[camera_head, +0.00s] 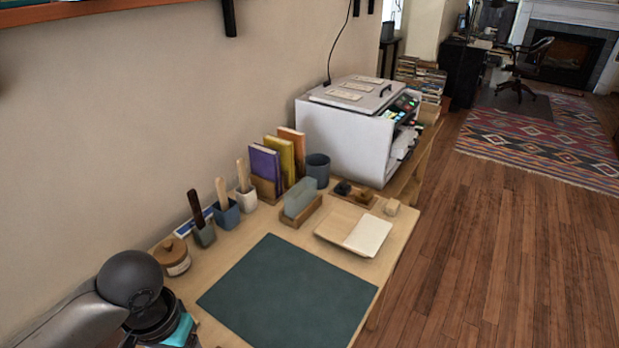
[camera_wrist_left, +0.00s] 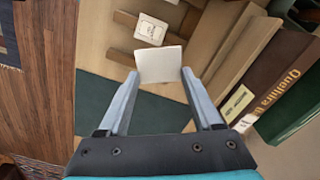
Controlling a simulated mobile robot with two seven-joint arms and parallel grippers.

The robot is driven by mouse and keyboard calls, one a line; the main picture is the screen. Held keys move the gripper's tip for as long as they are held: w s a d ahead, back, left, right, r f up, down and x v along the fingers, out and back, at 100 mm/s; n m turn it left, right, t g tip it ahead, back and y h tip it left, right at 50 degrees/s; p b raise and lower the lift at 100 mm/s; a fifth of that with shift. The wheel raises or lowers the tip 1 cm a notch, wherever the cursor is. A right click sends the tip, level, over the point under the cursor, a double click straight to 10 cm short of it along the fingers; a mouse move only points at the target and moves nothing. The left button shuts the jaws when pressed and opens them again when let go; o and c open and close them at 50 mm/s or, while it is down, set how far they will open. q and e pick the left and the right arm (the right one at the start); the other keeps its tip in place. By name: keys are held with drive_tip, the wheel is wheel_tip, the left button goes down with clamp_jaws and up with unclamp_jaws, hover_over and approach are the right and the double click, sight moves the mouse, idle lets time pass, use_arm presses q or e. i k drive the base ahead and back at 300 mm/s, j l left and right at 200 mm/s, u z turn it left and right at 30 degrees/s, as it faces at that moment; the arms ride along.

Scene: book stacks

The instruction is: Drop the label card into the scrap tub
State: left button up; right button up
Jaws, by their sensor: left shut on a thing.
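The label card (camera_wrist_left: 160,65) is a plain, pale, roughly square piece. In the left wrist view my left gripper (camera_wrist_left: 160,74) is shut on it, with one fingertip at each side edge. A dark blue-grey round tub (camera_head: 317,170) stands by the upright books near the printer. I cannot tell for sure whether it is the scrap tub. My right gripper is not in view.
A dark green mat (camera_head: 290,295) lies bare on the desk. Beyond it are a wooden tray (camera_head: 332,232) with a pale pad, a grey-blue block (camera_head: 300,197), pots with handles (camera_head: 226,213) and a printer (camera_head: 347,135). Large books (camera_wrist_left: 275,85) show in the wrist view.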

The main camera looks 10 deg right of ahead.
sight(319, 183)
drive_tip(key=i+l, duration=1.7)
drive_tip(key=l, duration=0.15)
